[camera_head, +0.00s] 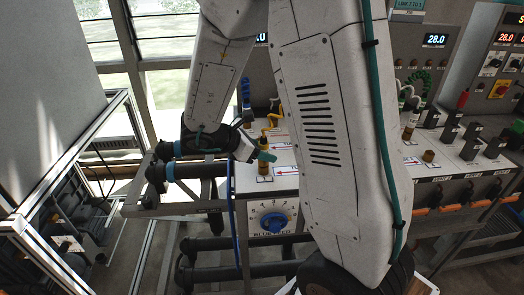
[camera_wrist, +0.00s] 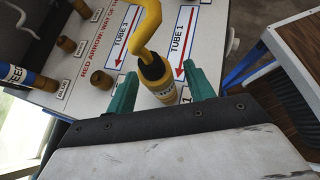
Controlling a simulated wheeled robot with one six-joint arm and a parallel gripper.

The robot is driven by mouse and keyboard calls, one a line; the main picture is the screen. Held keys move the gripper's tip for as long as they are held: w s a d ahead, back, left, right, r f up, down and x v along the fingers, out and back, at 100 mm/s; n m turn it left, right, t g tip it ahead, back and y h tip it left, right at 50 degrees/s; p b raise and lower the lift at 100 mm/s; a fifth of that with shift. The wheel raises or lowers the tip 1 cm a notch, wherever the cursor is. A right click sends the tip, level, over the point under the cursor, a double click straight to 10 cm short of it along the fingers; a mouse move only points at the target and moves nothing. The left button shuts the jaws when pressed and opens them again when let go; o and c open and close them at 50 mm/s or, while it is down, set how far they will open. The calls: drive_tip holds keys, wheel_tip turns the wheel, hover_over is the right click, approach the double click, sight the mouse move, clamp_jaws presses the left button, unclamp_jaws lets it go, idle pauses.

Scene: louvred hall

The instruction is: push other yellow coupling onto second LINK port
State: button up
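A yellow coupling (camera_wrist: 157,74) with a dark collar and a bent yellow hose stands between my gripper's two teal fingers in the wrist view. My gripper (camera_wrist: 163,91) is open around it, with a gap on each side. In the head view, my gripper (camera_head: 259,156) is at the left end of the white bench top, with the yellow coupling (camera_head: 264,143) beside it. The writing on the coupling's band is too small to read. Whether its lower end sits on a port is hidden. Which port is the second LINK port cannot be told.
Bare brass ports (camera_wrist: 102,80) stand on the labelled panel (camera_wrist: 148,20), near a blue hose end (camera_wrist: 18,75). A LINK sign (camera_head: 410,4) hangs at the back. Another brass port (camera_head: 429,156) and several black switches are to the right. My arm hides the bench middle.

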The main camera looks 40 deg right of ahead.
drive_tip(key=a+r, duration=0.3)
drive_tip(key=r, duration=0.3)
drive_tip(key=shift+w+r, duration=0.15)
drive_tip(key=shift+w, duration=0.2)
drive_tip(key=shift+a, duration=0.1)
